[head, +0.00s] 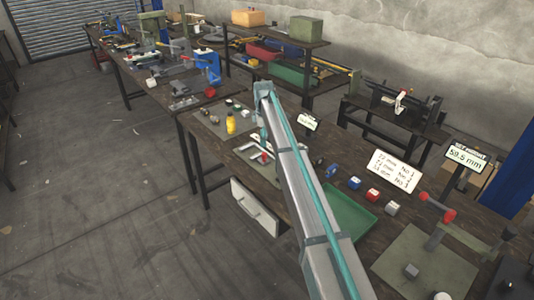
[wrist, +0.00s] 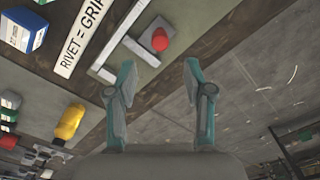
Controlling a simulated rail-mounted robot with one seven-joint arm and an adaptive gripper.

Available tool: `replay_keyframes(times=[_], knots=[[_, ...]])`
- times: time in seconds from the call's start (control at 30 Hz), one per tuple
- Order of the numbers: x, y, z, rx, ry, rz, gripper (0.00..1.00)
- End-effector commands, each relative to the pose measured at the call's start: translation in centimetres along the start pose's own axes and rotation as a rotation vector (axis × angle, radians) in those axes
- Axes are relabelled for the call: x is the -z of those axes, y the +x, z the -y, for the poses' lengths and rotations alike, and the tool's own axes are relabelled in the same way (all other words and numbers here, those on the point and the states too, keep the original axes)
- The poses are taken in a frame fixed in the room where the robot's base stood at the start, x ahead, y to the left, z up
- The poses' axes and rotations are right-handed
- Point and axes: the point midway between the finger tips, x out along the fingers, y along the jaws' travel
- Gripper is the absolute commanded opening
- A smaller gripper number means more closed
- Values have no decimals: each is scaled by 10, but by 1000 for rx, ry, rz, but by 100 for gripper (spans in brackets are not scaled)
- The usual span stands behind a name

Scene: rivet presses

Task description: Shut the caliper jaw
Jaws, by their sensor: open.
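The caliper (wrist: 128,48) is a pale grey frame with arms at right angles, lying on a greenish plate. A red knob (wrist: 160,39) sits on its sliding side, and a gap shows between the arms. In the head view the caliper (head: 257,158) lies on the bench, partly hidden by my arm. My gripper (wrist: 158,82) has its two teal fingers apart with nothing between them. In the wrist view the fingertips appear just below the knob, apart from it. How far the jaw is open is hard to judge.
A green tray (head: 350,212), coloured blocks (head: 373,195), a number card (head: 394,169) and a press (head: 445,225) are to the right.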

Motion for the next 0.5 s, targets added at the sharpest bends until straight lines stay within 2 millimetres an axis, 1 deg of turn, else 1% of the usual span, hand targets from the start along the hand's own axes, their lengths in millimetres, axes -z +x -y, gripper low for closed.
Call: replay_keyframes(times=[0.3, 0.5], knots=[[0, 53, 1, 2, 2, 0, 52], [0, 78, 0, 1, 2, 0, 52]])
